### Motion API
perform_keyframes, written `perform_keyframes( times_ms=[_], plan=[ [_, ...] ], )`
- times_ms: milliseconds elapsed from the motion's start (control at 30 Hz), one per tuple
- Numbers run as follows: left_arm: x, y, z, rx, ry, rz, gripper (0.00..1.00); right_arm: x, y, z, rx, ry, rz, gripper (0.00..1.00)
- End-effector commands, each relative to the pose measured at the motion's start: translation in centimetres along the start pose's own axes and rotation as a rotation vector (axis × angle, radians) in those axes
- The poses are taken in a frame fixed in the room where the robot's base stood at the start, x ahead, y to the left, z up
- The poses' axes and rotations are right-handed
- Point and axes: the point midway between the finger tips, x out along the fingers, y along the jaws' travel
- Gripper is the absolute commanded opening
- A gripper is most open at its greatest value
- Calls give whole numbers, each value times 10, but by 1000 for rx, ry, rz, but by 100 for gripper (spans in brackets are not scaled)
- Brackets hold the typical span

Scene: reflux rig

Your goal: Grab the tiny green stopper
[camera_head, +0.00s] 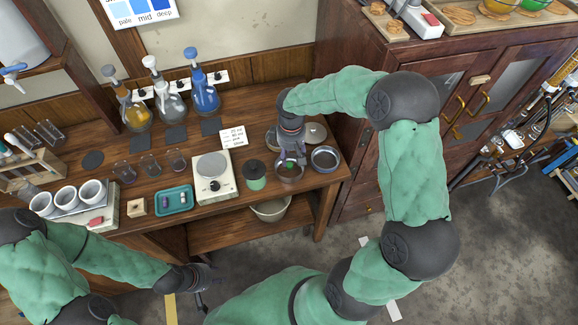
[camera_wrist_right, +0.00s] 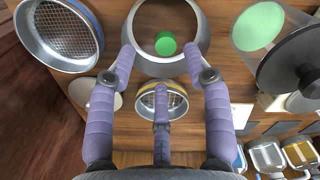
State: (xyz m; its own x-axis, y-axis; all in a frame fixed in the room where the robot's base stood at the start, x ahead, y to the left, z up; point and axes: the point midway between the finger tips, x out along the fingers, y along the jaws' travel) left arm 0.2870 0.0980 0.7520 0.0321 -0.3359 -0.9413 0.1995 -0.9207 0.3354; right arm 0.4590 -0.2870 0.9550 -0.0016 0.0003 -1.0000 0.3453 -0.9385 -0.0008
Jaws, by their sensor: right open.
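The tiny green stopper (camera_wrist_right: 165,43) lies inside a grey metal bowl (camera_wrist_right: 200,38) in the right wrist view. It also shows as a small green spot in the head view (camera_head: 290,166). My right gripper (camera_wrist_right: 160,58) is open and empty, with two purple fingers spread at the bowl's near rim and a third finger nearer the wrist. The stopper is between and just beyond the two front fingertips, not held. In the head view my right gripper (camera_head: 290,155) is over the bowl. My left gripper (camera_head: 203,290) is low in front of the bench; its jaws are too small to judge.
A round mesh strainer (camera_wrist_right: 62,35) stands left of the bowl and a smaller one (camera_wrist_right: 160,100) behind it. A green jar with a dark lid (camera_head: 254,171) is close on the other side. A hot plate (camera_head: 212,175) and teal tray (camera_head: 172,201) stand further left.

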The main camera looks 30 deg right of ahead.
Motion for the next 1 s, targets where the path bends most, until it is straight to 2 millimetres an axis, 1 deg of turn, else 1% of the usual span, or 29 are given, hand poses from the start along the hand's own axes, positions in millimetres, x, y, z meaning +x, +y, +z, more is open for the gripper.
perform_keyframes(
  times_ms=[233,367,500,600,767,800,867,900,967,1000],
  plan=[
    [4,-2,0,0,1,0,40,18,-3,0,0,-1,0,51],
    [10,-3,-1,0,1,0,40,37,-8,0,-1,-2,-1,51],
    [13,-4,-1,0,1,0,40,54,-8,0,0,-1,-1,51],
    [13,-5,-1,0,1,0,40,57,-8,-1,0,1,0,51],
    [12,-4,-1,0,1,0,40,56,-8,-1,0,1,0,51],
    [12,-4,-1,0,1,0,40,56,-8,-1,0,1,0,42],
    [12,-4,-1,0,1,0,40,56,-8,-1,0,1,0,31],
    [12,-4,-1,0,1,0,40,56,-8,-1,0,1,0,23],
    [12,-4,-1,0,1,0,40,56,-8,-1,0,1,0,12],
    [12,-4,-1,0,1,0,40,56,-8,-1,0,1,0,11]
  ],
)
